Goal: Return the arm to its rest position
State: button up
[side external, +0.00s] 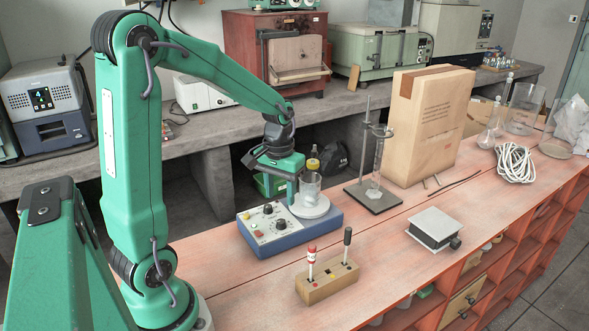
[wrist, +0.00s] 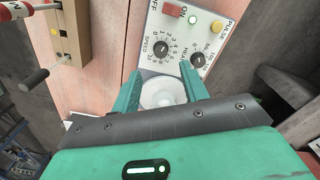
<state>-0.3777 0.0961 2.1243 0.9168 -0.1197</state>
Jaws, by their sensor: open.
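My green arm reaches over the bench, and my gripper (side external: 297,188) is low at the stirrer. A clear glass beaker (side external: 311,187) stands upright on the round white plate (side external: 309,209) of the blue-and-white stirrer (side external: 268,230). In the wrist view my gripper (wrist: 161,76) has its two green fingers spread apart. The beaker (wrist: 163,93) shows between them as a pale round shape, partly hidden by the gripper body. I cannot tell whether a finger touches the glass. The stirrer's knobs and switch panel (wrist: 180,35) lie just beyond the fingertips.
A wooden block (side external: 328,283) with two upright tools is in front of the stirrer. A stand (side external: 372,195) with glassware and a large cardboard box (side external: 428,125) stand to the right. A small lab jack (side external: 435,228) is at front right.

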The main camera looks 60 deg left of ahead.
jog(key=s+d+r+m+t, duration=0.5)
jog(key=s+d+r, duration=0.5)
jog(key=d, duration=0.3)
jog(key=shift+r+m+t, duration=0.3)
jog(key=shift+r, duration=0.05)
jog(key=shift+a, duration=0.1)
dwell(0.5)
